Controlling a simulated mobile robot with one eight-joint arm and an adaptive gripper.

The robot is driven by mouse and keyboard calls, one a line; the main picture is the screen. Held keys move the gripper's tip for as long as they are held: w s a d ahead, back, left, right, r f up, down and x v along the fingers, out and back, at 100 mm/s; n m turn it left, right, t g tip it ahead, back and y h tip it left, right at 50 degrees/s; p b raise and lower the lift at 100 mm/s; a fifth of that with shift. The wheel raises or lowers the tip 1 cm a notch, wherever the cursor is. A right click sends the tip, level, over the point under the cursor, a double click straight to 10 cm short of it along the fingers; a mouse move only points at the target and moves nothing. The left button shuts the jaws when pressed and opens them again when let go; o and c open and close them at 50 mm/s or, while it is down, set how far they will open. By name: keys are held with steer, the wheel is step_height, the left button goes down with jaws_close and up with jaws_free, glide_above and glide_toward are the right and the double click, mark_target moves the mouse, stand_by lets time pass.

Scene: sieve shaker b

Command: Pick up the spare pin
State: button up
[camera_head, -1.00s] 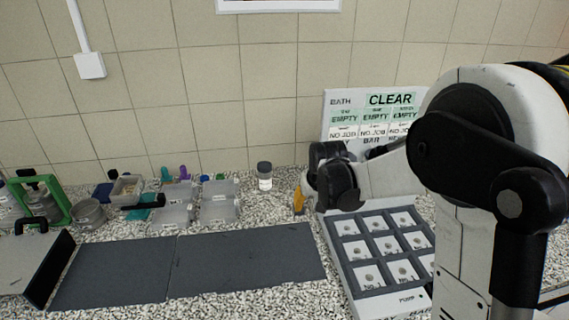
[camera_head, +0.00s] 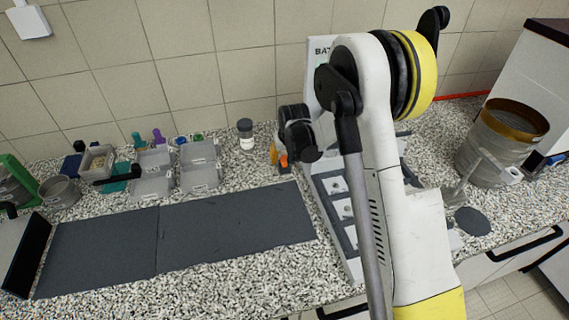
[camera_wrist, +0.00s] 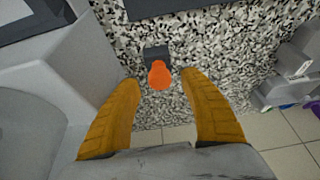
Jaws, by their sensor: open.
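The spare pin, seen as an orange knob (camera_wrist: 160,76), shows in the wrist view between my fingertips, in front of a small dark block (camera_wrist: 156,54) on the speckled counter. In the head view a small orange spot (camera_head: 284,161) shows just below my gripper. My gripper (camera_wrist: 159,82) is open, with one yellow finger on each side of the knob and a gap to both. In the head view my gripper (camera_head: 276,156) is mostly hidden by its own dark housing. The pin's shaft is hidden, and I cannot tell how high the fingertips are above the knob.
A grey tray (camera_head: 353,268) with labelled cells stands right of the pin, partly behind my arm. Clear bins (camera_head: 201,178) and a lidded jar (camera_head: 246,142) stand to the left. Dark mats (camera_head: 235,228) lie in front. A sieve stack (camera_head: 492,150) stands at the right.

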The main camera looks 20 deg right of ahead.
steer(key=shift+x, duration=0.9)
steer(key=shift+r, duration=0.1)
steer(key=c, duration=1.1)
steer(key=shift+r, duration=0.1)
step_height(320, 180, up, 10)
steer(key=shift+f+p, duration=0.15)
steer(key=shift+p, duration=0.8)
step_height(320, 180, up, 5)
steer(key=p, duration=0.2)
glide_above(284, 157)
steer(key=shift+f, duration=0.15)
